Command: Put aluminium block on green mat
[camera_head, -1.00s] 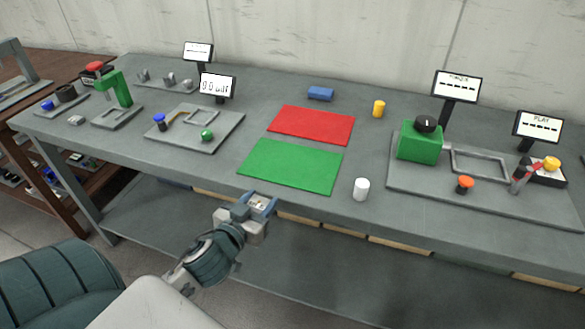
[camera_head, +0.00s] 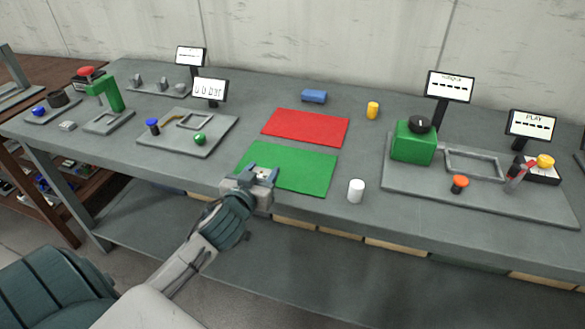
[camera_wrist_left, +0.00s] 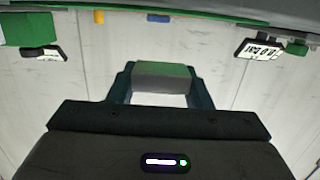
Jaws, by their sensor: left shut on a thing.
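The green mat (camera_head: 300,167) lies flat near the front edge of the grey table. My left gripper (camera_head: 262,173) is at the mat's front left corner in the head view, covering that corner. In the left wrist view its two fingers are closed on a grey aluminium block (camera_wrist_left: 163,76), which has a greenish tint on its face. In the head view the block is mostly hidden between the fingers. I cannot tell whether it touches the mat. My right gripper is not in view.
A red mat (camera_head: 306,127) lies behind the green one. A white cylinder (camera_head: 356,190) stands just right of the green mat. Fixture plates stand left and right.

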